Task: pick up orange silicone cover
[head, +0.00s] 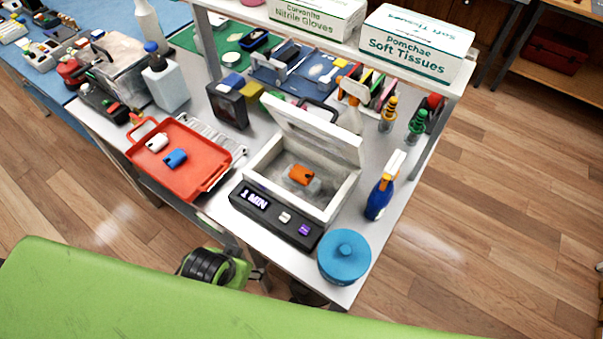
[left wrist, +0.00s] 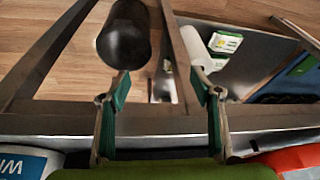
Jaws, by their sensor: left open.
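The orange silicone cover (head: 301,174) lies inside the open white box (head: 338,205) with the "1 MIN" display, on the table in the head view. The box's lid is tilted up at the back. My left gripper (left wrist: 162,86) shows only in the left wrist view, with its two green-padded fingers spread apart and nothing between them. The cover is not visible in that view. My right gripper is in neither view.
A red tray (head: 190,189) with a white and a blue piece stands left of the box. A blue round lidded container (head: 343,258) and a blue spray bottle (head: 382,190) stand right. A black cylinder (left wrist: 125,38) shows past my left fingers.

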